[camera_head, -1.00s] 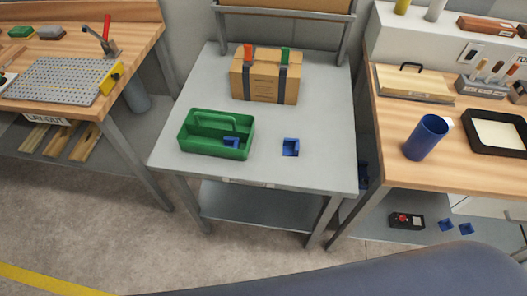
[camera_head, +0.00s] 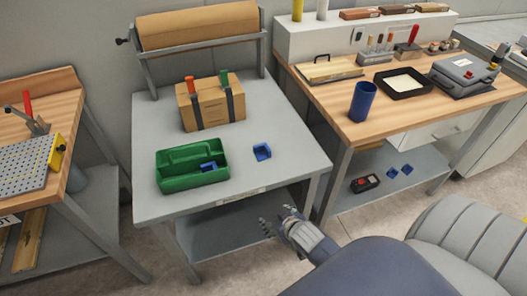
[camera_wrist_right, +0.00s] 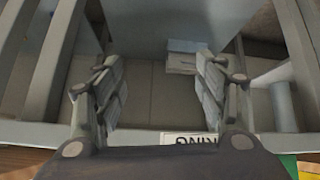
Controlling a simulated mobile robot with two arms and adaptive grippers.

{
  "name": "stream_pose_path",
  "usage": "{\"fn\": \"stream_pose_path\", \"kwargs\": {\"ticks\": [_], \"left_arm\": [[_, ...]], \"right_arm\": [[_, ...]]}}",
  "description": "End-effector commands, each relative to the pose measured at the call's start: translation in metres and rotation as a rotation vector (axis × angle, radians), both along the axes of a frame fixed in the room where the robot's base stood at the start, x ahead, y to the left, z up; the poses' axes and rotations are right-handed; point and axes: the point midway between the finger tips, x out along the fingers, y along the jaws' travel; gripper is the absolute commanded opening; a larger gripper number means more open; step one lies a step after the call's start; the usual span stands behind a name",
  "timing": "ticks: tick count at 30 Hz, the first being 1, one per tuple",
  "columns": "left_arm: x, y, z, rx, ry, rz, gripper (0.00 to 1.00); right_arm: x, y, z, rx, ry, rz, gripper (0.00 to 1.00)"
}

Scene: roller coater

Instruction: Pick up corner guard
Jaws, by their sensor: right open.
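A blue corner guard (camera_head: 262,152) lies on the grey table (camera_head: 285,177), right of a green tote (camera_head: 165,180). Another blue piece (camera_head: 208,167) sits inside the tote. My right gripper (camera_head: 278,220) is open and empty, beyond the table's front edge and apart from the corner guard. In the right wrist view my open fingers (camera_wrist_right: 160,75) have nothing between them, and no corner guard shows there. My left gripper is out of view.
A strapped cardboard box (camera_head: 212,106) stands behind the tote, below a paper roll (camera_head: 196,26). The right bench holds a blue cup (camera_head: 362,101) and a black tray (camera_head: 403,83). The tabletop around the corner guard is clear.

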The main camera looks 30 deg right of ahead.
Motion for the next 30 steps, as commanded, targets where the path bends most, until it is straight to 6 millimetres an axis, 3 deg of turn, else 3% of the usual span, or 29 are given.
{"fn": "stream_pose_path", "kwargs": {"ticks": [2, 4, 7, 14, 21, 30], "left_arm": [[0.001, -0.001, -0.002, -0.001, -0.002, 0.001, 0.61], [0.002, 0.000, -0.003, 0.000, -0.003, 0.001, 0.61], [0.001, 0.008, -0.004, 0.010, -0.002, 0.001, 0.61], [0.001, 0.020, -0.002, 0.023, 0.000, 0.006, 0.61], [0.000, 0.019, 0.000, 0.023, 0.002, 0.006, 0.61], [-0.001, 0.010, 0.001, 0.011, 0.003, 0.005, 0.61]], "right_arm": [[0.012, -0.003, 0.039, -0.002, -0.061, -0.015, 0.65], [0.047, -0.028, 0.086, -0.003, -0.223, -0.052, 0.65], [0.075, -0.044, 0.137, 0.013, -0.388, -0.075, 0.65], [0.097, -0.056, 0.148, 0.026, -0.466, -0.080, 0.65], [0.127, -0.061, 0.135, 0.028, -0.464, -0.080, 0.65], [0.143, -0.064, 0.128, 0.027, -0.464, -0.079, 0.65]]}}
